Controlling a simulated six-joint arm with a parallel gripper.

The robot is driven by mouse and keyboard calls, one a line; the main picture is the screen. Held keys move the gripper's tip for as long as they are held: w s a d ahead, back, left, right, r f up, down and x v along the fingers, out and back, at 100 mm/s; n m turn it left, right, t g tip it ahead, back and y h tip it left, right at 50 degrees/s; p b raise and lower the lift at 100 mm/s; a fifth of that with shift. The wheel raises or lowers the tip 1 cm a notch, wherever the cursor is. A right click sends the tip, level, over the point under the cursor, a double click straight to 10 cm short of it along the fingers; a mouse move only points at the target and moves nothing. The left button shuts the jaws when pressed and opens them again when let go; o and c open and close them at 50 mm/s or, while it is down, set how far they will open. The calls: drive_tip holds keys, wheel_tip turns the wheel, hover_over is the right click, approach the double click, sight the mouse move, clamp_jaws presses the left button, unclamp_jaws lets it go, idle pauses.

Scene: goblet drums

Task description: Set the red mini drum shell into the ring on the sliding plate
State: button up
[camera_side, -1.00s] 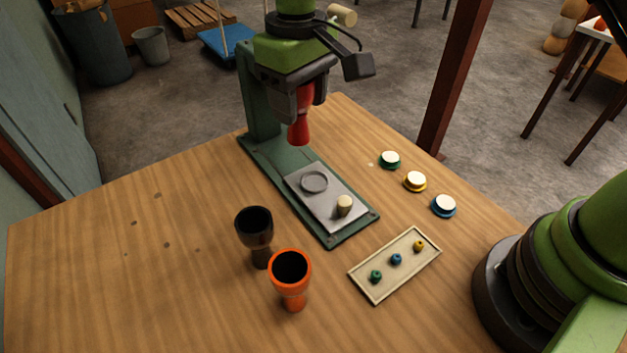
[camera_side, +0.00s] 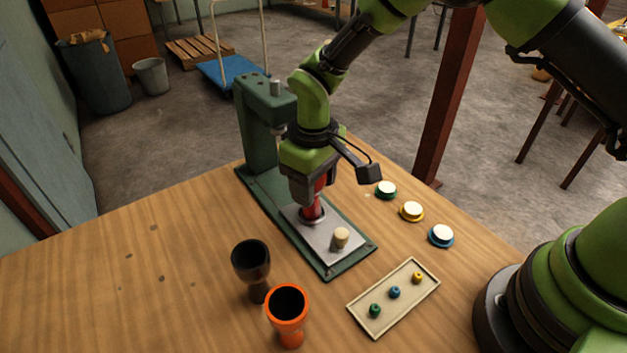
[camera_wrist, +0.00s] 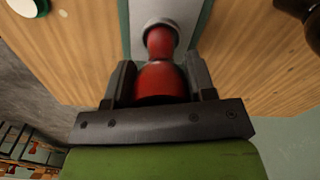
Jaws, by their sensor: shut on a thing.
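The red mini drum shell (camera_side: 313,207) is upright between the jaws of my gripper (camera_side: 308,194), low over the sliding plate (camera_side: 322,244). In the wrist view, both fingers of my gripper (camera_wrist: 160,82) are shut on the wide part of the red shell (camera_wrist: 161,80). Its narrow end points at the grey ring (camera_wrist: 160,24), and the ring's rim shows around that end. In the side view, the ring (camera_side: 312,217) is mostly hidden by the shell. I cannot tell whether the shell is fully seated. A cream knob (camera_side: 341,237) stands on the plate's front part.
The green press column (camera_side: 258,130) stands close behind my gripper. A dark drum (camera_side: 251,262) and an orange drum (camera_side: 288,308) stand in front to the left. A small tray (camera_side: 394,299) and several round buttons, one blue-rimmed (camera_side: 441,236), lie to the right. The table's left is clear.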

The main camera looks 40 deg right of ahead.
drive_tip(key=shift+f, duration=0.25)
drive_tip(key=o, duration=0.9)
drive_tip(key=shift+o, duration=0.2)
drive_tip(key=s+d+r+m+t+y, duration=0.1)
drive_tip(key=s+d+r, duration=0.1)
drive_tip(key=r, duration=0.8)
drive_tip(key=s+d+r+m+t, duration=0.1)
drive_tip(key=s+d+r, duration=0.1)
drive_tip(key=r, duration=0.8)
drive_tip(key=s+d+r+m+t, duration=0.2)
drive_tip(key=s+d, duration=0.1)
drive_tip(key=s, duration=0.5)
drive_tip(key=s+d+r+m+t+y, duration=0.1)
drive_tip(key=s+d+r+m+t, duration=0.1)
drive_tip(key=s, duration=0.6)
drive_tip(key=shift+s+d+r+m+t, duration=0.4)
drive_tip(key=shift+d+m+t, duration=0.2)
drive_tip(key=shift+m, duration=0.2)
